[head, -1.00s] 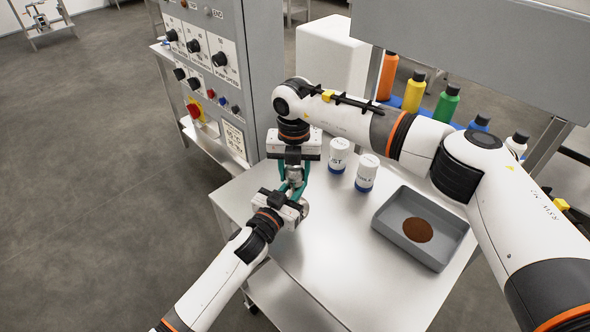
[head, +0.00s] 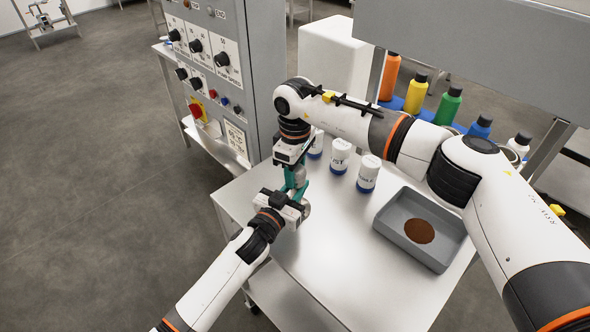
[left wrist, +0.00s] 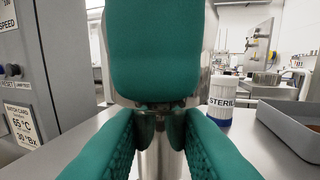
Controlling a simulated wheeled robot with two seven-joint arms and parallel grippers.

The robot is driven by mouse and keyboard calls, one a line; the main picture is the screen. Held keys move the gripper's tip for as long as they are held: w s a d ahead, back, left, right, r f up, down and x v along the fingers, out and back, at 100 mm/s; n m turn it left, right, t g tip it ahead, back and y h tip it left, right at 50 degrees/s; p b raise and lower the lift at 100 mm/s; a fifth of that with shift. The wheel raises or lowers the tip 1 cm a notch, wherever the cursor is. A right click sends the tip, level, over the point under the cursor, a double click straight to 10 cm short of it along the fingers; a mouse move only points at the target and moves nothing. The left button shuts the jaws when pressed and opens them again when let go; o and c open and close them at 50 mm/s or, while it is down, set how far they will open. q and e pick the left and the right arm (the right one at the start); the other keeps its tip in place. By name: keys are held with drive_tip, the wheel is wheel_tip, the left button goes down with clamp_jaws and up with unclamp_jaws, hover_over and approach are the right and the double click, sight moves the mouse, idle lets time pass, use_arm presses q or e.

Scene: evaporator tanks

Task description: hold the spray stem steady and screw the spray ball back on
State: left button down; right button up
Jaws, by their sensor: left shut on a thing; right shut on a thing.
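My left gripper (head: 296,194) is shut on the spray stem, low over the table's near-left part. In the left wrist view its green fingers (left wrist: 160,125) close from both sides on the upright metal stem (left wrist: 162,160). My right gripper (head: 298,184) comes from above and is shut on the spray ball, directly over my left gripper. One of its green fingers fills the top middle of the left wrist view and hides most of the metal ball (left wrist: 207,75). The joint between ball and stem is partly hidden, so I cannot tell how far it is threaded.
Several white jars (head: 339,157) stand right of the grippers on the steel table (head: 330,240). A grey tray (head: 385,215) with brown powder lies farther right. A control cabinet (head: 240,80) stands behind left. Coloured bottles (head: 449,104) line the back.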

drive_tip(key=shift+w, duration=0.1)
drive_tip(key=o, duration=1.1)
drive_tip(key=shift+r, duration=0.15)
drive_tip(key=shift+r, duration=2.1)
drive_tip(key=shift+c, duration=0.5)
